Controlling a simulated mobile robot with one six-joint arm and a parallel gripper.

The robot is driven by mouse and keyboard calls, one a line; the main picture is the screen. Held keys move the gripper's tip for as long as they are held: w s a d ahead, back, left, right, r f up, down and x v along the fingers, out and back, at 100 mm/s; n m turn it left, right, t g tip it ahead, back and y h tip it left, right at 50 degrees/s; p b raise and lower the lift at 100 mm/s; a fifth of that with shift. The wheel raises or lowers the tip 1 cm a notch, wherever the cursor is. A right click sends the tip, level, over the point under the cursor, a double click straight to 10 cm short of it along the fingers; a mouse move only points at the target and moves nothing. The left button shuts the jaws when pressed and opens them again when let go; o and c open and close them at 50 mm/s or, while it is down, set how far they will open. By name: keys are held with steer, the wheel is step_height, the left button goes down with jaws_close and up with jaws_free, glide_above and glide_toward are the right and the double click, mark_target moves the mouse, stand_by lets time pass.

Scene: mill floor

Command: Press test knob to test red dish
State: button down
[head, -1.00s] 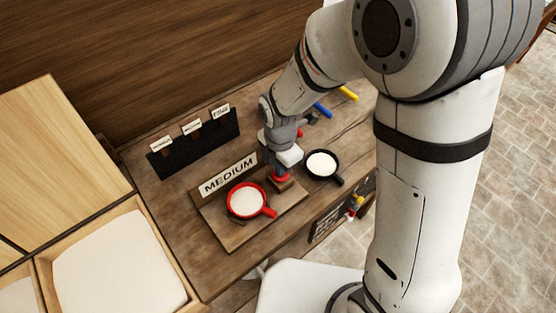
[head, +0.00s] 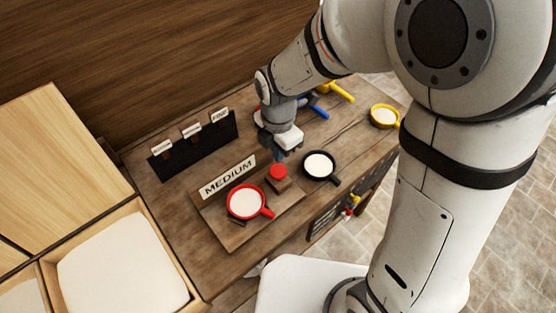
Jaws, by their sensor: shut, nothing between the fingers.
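The test knob (head: 278,172) is a red round button on a small wooden block, at the back right of a wooden board (head: 232,238). The red dish (head: 246,203) holds white powder and sits on this board, left of the knob, its handle pointing right. A sign reading MEDIUM (head: 228,178) stands behind the dish. My gripper (head: 279,157) is shut and empty, pointing down just above and behind the knob. The knob's top is in plain view, with a small gap seeming to lie between it and the fingertips.
A black dish (head: 319,166) of white powder stands right of the knob. A yellow dish (head: 384,116) stands farther back right. Blue (head: 320,112) and yellow (head: 341,92) handles lie behind. A black rack (head: 194,149) with labelled cards stands at the back left. A wooden bin (head: 186,303) of white material is at the left.

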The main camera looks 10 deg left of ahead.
step_height(320, 180, up, 6)
steer(key=shift+r, duration=0.15)
stand_by(0.5)
steer(key=s+d+r+m+t, duration=0.1)
steer(key=s+d+r+m, duration=0.1)
steer(key=d+m, duration=0.5)
steer(key=s+d+r+m+t, duration=0.1)
steer(key=s+d+r+m, duration=0.1)
steer(key=d+m, duration=0.6)
steer(key=s+d+r+m+t, duration=0.1)
steer(key=s+d+r+m, duration=0.1)
steer(key=d+m, duration=0.6)
steer(key=s+m, duration=0.1)
steer(key=m, duration=0.3)
steer(key=shift+s+m, duration=0.3)
steer(key=shift+m, duration=0.1)
